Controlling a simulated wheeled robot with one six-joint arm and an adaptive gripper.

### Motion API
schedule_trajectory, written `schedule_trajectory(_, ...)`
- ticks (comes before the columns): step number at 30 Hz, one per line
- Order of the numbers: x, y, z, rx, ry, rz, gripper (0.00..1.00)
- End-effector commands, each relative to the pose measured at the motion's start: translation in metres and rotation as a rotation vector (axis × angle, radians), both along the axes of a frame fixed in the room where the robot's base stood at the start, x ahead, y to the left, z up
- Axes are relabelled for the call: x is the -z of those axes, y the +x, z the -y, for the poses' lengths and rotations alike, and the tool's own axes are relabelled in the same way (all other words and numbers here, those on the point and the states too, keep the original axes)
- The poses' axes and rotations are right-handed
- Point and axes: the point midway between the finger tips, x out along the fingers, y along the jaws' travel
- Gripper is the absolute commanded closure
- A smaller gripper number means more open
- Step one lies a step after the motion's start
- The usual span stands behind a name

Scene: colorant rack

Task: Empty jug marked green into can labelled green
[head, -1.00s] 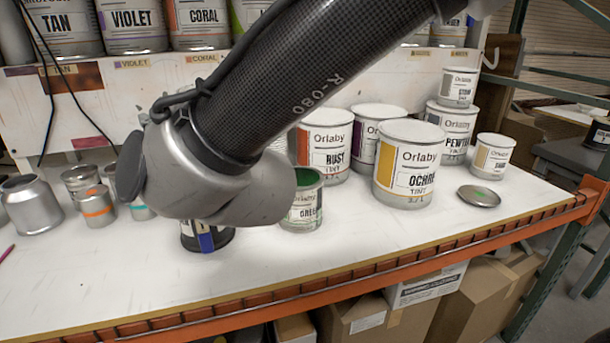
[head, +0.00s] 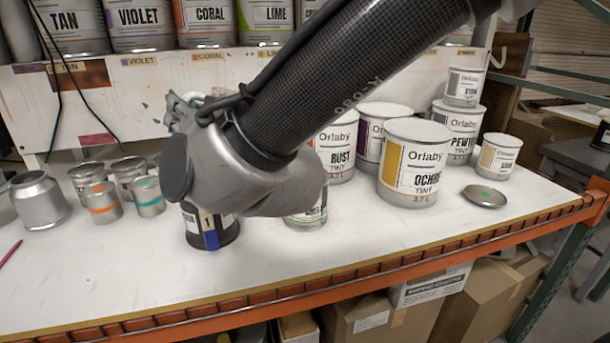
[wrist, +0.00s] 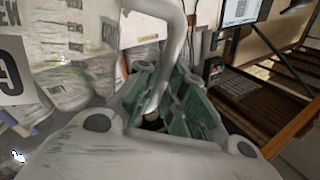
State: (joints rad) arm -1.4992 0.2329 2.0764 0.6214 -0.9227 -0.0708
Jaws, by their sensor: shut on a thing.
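The green can (head: 307,216) stands on the bench in the head view, mostly hidden behind my arm; only its lower front shows. My gripper (head: 183,112) is partly hidden behind my wrist, raised above the bench. In the wrist view my gripper (wrist: 168,100) has green finger pads closed around a pale grey curved bar (wrist: 178,42), which looks like the jug's handle. The jug's body and its green mark cannot be made out, nor can its tilt or contents.
A black can with a blue mark (head: 210,238) stands just left of the green can. Ochre (head: 412,165) and rust (head: 338,150) cans stand to the right. A loose lid with a green spot (head: 485,197) lies farther right. Metal pots (head: 38,200) stand left. The front bench is clear.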

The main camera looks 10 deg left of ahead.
Motion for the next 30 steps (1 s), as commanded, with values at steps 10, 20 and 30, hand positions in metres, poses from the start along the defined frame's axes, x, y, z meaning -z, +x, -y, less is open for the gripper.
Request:
schedule_trajectory(10, -0.006, 0.017, 0.015, 0.001, 0.117, -0.127, 1.0)
schedule_trajectory(20, -0.008, 0.032, 0.029, 0.001, 0.231, -0.248, 1.0)
schedule_trajectory(30, -0.016, 0.043, 0.04, 0.0, 0.344, -0.373, 1.0)
